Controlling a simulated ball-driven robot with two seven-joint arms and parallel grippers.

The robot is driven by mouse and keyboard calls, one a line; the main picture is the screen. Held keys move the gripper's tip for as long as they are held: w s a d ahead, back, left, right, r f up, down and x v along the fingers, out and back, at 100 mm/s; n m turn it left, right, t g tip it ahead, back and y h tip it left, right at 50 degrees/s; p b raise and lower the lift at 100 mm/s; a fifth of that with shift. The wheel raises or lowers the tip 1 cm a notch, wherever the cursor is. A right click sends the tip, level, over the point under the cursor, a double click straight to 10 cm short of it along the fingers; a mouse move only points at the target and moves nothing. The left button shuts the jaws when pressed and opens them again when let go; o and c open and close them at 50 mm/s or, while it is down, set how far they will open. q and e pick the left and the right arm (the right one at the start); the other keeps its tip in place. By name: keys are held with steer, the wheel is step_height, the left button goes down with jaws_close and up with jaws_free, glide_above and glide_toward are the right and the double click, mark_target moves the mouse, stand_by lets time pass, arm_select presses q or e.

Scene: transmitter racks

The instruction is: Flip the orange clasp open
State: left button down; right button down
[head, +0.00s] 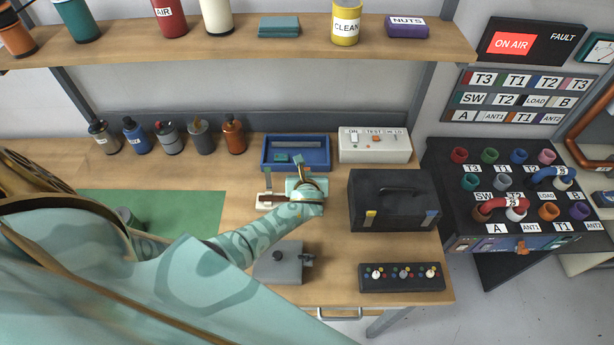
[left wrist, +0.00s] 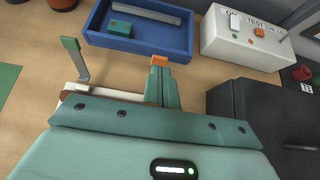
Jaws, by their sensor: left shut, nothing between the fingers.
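A black case (head: 393,200) with a top handle stands on the bench. An amber-orange clasp (head: 370,219) is on the left of its front face, and a blue-grey clasp (head: 431,219) is on the right. I cannot tell the clasp's position at this size. In the left wrist view the case (left wrist: 262,112) is at the right, with no clasp visible. My left gripper (head: 298,163) is left of and behind the clasp, in front of the blue tray. Its fingers (left wrist: 161,64) are shut together and empty, with an orange tip showing. My right gripper is not in view.
A blue tray (head: 326,165) holds a green block. A white test box (head: 375,154) stands behind the case. A lever switch (left wrist: 76,60) is beside my left gripper. A grey box (head: 279,266) and a black knob panel (head: 401,284) are nearer. A patch panel (head: 470,235) stands right.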

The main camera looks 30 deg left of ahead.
arm_select(q)
steer(key=shift+w+a, duration=0.45)
steer(key=shift+w, duration=0.3)
steer(key=shift+w+r, duration=0.1)
